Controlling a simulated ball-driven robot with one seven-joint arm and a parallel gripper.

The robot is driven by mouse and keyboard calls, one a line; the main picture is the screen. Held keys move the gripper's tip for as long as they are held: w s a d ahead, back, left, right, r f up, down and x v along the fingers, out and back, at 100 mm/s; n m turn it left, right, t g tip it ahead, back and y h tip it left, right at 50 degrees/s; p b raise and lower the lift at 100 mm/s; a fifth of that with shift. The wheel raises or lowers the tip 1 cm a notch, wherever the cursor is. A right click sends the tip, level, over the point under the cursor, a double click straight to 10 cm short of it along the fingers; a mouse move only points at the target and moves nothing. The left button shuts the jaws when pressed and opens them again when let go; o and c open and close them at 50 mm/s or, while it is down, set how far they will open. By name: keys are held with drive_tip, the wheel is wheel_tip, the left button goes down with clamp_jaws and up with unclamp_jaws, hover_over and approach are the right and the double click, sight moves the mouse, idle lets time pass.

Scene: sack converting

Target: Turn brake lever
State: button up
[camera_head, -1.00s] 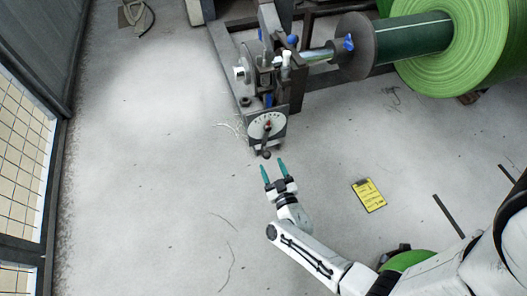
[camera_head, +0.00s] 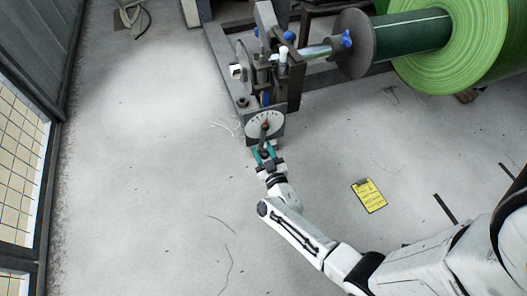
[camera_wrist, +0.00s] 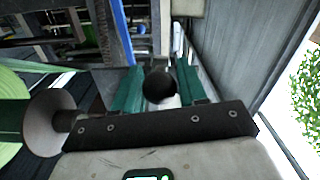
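The brake lever (camera_head: 264,137) stands in front of a round pale dial (camera_head: 265,124) on the front of the grey machine. Its dark ball knob (camera_wrist: 159,85) shows in the wrist view between the two green fingers. My gripper (camera_head: 264,151) is at the lower end of the lever, and it also shows in the wrist view (camera_wrist: 159,91). The fingers stand apart on either side of the knob. Gaps appear to remain beside the knob, so I see no firm grip on it.
The machine frame (camera_head: 243,106) rises behind the dial, with a large green roll (camera_head: 465,45) on its shaft at the upper right. A fence (camera_head: 22,150) runs along the left. The floor between is mostly clear.

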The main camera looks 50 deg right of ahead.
sight(275, 138)
clamp_jaws()
drive_tip(key=shift+d, duration=0.1)
idle(0.4)
drive_tip(key=shift+s+d+r+n+p, duration=0.2)
drive_tip(key=shift+s+d+n+p, duration=0.25)
drive_tip(key=shift+d+n, duration=0.55)
drive_tip(key=shift+s+d+r+n+p, duration=0.25)
drive_tip(key=shift+s+d+n, duration=0.35)
drive_tip(key=shift+n, duration=0.8)
drive_tip(key=shift+s+d+r+n+p, duration=0.15)
drive_tip(key=shift+s+d+n+p, duration=0.45)
drive_tip(key=shift+n, duration=0.6)
drive_tip(key=shift+w+d, duration=0.1)
drive_tip(key=shift+o, duration=1.6)
unclamp_jaws()
drive_tip(key=shift+f, duration=0.1)
